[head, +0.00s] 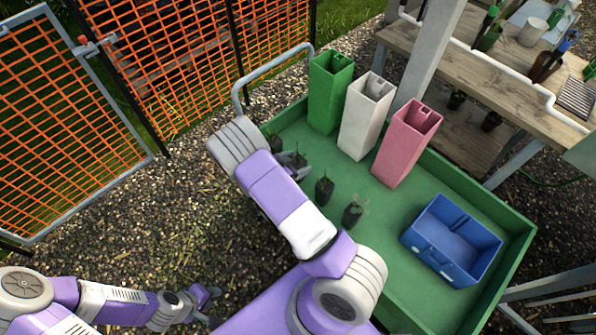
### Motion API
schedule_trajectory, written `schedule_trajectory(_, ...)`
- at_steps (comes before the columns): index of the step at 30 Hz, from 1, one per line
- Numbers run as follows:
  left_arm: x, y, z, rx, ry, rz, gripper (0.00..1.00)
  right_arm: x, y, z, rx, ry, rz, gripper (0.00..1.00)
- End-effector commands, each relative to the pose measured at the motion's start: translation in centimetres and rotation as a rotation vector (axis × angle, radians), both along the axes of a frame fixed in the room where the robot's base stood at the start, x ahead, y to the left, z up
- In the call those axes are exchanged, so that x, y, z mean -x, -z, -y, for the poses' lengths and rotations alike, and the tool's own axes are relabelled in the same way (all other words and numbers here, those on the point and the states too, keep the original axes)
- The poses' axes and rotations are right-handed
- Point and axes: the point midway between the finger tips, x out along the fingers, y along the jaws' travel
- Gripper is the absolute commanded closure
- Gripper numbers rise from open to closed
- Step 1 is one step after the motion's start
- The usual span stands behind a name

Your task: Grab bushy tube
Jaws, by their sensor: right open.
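Several small dark tubes with seedlings stand in a slanting row on the green cart tray (395,205). The nearest tube (353,213) has the widest, palest leaves; the tube behind it (324,190) has a smaller, darker plant. Two more tubes stand farther back, one of them (299,160) beside my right gripper (298,166). My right arm reaches over the tray's left side and partly hides the gripper, which is open; I cannot tell if it touches that tube. My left gripper (213,306) is open and empty, low over the gravel left of the cart.
Green (328,98), white (362,125) and pink (402,150) tall bins stand along the tray's back. A blue crate (450,240) sits at the right. A wooden bench (470,75) and an orange mesh fence (60,120) lie beyond.

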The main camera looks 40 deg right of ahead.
Motion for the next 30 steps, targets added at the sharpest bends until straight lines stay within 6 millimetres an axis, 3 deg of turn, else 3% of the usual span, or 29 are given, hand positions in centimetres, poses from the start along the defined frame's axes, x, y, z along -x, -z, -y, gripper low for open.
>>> schedule_trajectory(3, 0.00, 0.41, 0.00, 0.000, 0.000, 0.000, 0.62, -0.11, 0.59, 0.98, 0.000, 0.001, 0.002, 0.17)
schedule_trajectory(9, 0.00, 0.30, 0.00, 0.000, 0.000, 0.000, 0.62, -0.14, 0.49, 1.01, 0.000, 0.000, 0.001, 0.19)
schedule_trajectory(21, 0.00, 0.31, 0.00, 0.000, 0.000, 0.000, 0.62, -0.12, 0.51, 0.98, -0.001, 0.000, 0.001, 0.79)
schedule_trajectory(30, 0.00, 0.01, 0.00, 0.000, 0.000, 0.000, 0.62, -0.15, -0.24, 0.99, 0.000, 0.000, 0.002, 0.79)
